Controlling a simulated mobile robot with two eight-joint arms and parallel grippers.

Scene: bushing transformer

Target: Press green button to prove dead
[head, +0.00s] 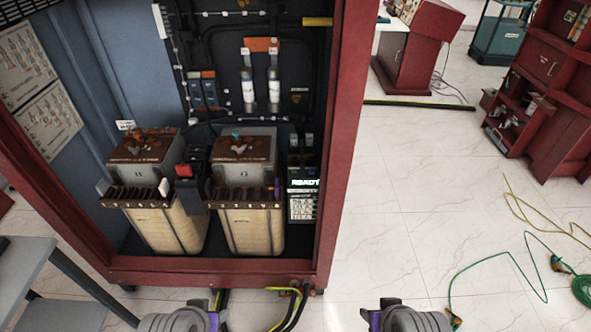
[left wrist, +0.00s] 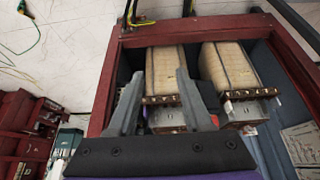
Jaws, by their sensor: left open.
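The red-framed transformer cabinet (head: 340,140) stands open in the head view. Inside it, low on the right, is a small unit with a lit green display reading "READY" (head: 303,183) and rows of white labels (head: 302,208) below it. I cannot make out a separate green button. My left gripper (left wrist: 157,80) is open and empty in the left wrist view, its two fingers apart in front of the cabinet, which appears upside down there. In the head view only parts of my left arm (head: 180,321) and right arm (head: 412,318) show at the bottom edge; the right fingers cannot be made out.
Two cream coil blocks (head: 250,230) with brown tops fill the cabinet floor. Black and yellow-green cables (head: 293,303) come out at its base. A grey table (head: 25,268) stands at left. A green cable (head: 500,262) lies on the open floor at right, before red furniture (head: 565,120).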

